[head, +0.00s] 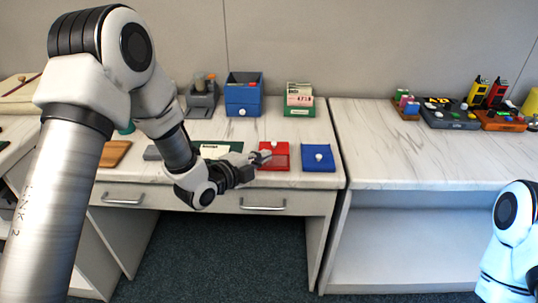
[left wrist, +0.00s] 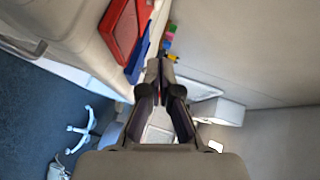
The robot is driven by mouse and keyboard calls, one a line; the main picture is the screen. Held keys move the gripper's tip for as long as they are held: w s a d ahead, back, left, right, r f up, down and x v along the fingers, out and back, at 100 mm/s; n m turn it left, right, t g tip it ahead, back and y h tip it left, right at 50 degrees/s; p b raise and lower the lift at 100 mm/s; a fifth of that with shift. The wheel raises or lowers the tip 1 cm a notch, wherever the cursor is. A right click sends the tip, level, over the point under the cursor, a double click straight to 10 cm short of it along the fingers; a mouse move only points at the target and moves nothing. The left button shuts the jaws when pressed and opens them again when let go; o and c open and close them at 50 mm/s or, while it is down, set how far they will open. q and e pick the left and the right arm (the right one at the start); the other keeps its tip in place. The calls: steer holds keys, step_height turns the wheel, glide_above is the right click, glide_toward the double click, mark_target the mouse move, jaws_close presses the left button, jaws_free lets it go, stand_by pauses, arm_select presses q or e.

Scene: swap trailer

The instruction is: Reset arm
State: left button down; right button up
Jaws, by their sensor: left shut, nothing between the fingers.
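My left arm comes in from the left of the head view. Its gripper (head: 262,157) is shut and empty, at the left edge of the red flat box (head: 275,161) on the marble-topped desk. In the left wrist view the gripper's fingers (left wrist: 160,66) are together, with nothing between them. There the red box (left wrist: 125,28) and the blue flat box (left wrist: 138,58) show above and left of the fingertips. I cannot tell whether the gripper touches the red box. A part of my right arm shows at the right edge of the head view; its gripper is out of view.
The blue flat box (head: 318,158) lies right of the red one. A blue card box (head: 243,98), a green card box (head: 299,103) and a grey holder (head: 201,101) stand behind. The right desk (head: 420,155) has a wide bare top, with colourful devices (head: 449,113) at its back.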

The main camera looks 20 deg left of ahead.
arm_select(q)
steer(key=a+f+v, duration=0.1)
steer(key=v, duration=0.4)
steer(key=s+d+f+g, duration=0.2)
steer(key=s+f+g, duration=0.3)
steer(key=f, duration=0.8)
steer(key=s+a+f+n+g+y, duration=0.1)
steer(key=s+f+n+g+y, duration=0.55)
steer(key=s+f, duration=1.3)
steer(key=s+a+r+n+g+h, duration=0.1)
steer(key=s+a+r+n+g, duration=0.15)
steer(key=s+n, duration=0.85)
steer(key=w+r+n+p, duration=0.2)
steer(key=w+r+p, duration=0.1)
steer(key=r+p, duration=0.9)
steer(key=shift+w+n+g+p, duration=0.3)
steer(key=shift+n+p, duration=0.05)
steer(key=shift+p, duration=0.3)
arm_select(e)
step_height(320, 180, up, 13)
steer(key=shift+w, duration=0.25)
arm_select(q)
steer(key=shift+r, duration=0.15)
